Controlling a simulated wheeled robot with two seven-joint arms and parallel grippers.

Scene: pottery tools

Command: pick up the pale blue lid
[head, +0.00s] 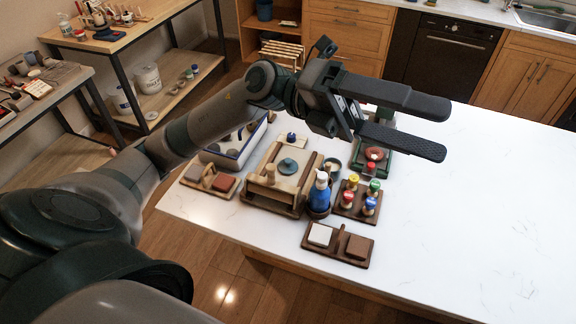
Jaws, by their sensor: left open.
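The pale blue lid (288,166), a round grey-blue disc with a small knob, lies on a light wooden box or stand (262,190) near the middle of the white counter. My left gripper (442,130) is open, with nothing between its two dark fingers. It hangs above the counter, to the right of the lid and apart from it, with its fingers pointing right. My right gripper is not in view.
Close right of the lid stand a blue bottle (319,195) and a rack of colored knobs (358,198). A tray with white and brown blocks (338,244) lies in front. A blue-edged box (234,150) is at left. The counter's right side (480,230) is clear.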

